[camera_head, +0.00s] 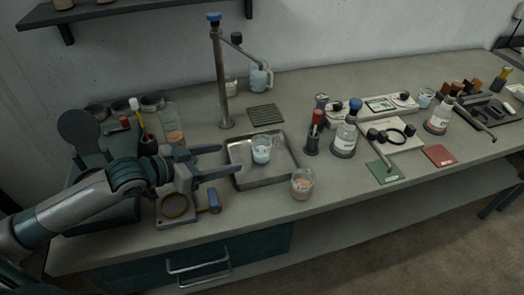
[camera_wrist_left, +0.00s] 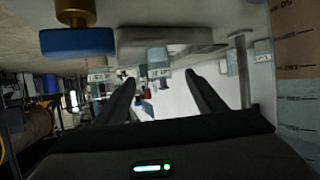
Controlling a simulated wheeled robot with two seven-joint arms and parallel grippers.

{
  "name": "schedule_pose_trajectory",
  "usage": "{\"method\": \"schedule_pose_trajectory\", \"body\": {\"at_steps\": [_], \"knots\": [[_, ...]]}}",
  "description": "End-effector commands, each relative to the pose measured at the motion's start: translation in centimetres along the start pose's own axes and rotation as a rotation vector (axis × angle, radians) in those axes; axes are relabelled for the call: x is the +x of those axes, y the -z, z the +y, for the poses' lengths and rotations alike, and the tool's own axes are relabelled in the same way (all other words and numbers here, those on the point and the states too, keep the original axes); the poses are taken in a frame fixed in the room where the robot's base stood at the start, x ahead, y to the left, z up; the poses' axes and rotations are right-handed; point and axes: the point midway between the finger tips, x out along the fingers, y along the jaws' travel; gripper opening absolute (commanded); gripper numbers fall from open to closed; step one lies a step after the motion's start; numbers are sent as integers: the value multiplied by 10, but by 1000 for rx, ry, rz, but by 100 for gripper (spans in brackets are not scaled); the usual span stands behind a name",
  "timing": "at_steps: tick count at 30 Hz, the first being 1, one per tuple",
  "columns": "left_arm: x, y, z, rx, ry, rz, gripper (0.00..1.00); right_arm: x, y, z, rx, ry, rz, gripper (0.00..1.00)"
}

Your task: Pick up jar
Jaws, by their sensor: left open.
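Two clear glass jars stand near my left gripper. One jar with pale blue contents (camera_head: 261,150) stands upright in the shallow metal tray (camera_head: 247,181). The other jar, with pinkish-orange contents (camera_head: 302,184), stands on the bench at the tray's front right corner. I cannot tell which jar the task means. My left gripper (camera_head: 230,159) is open and empty at the tray's left edge, its fingers pointing right towards the blue-filled jar, apart from it. In the left wrist view the scene looks upside down, and the open fingers (camera_wrist_left: 163,92) have nothing between them. My right gripper is out of view.
A tall tap (camera_head: 223,80) rises behind the tray. A beaker (camera_head: 171,124) and a stand with a blue-handled knob (camera_head: 214,201) are close to my left gripper. Bottles, including a clear one (camera_head: 345,138), crowd the right. The front bench edge beside the orange-filled jar is clear.

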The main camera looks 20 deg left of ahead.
Motion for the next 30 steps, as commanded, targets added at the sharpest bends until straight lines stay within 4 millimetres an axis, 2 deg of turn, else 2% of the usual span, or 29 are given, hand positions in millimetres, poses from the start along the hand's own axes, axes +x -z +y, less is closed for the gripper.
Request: {"method": "schedule_pose_trajectory", "body": {"at_steps": [4,11,24,30], "knots": [[1,0,0,0,0,0,64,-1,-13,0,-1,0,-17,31],[16,2,0,-3,1,2,64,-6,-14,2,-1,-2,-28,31],[89,4,0,-2,1,2,64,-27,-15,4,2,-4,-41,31],[115,2,0,-1,1,0,64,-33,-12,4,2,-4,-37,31]]}}
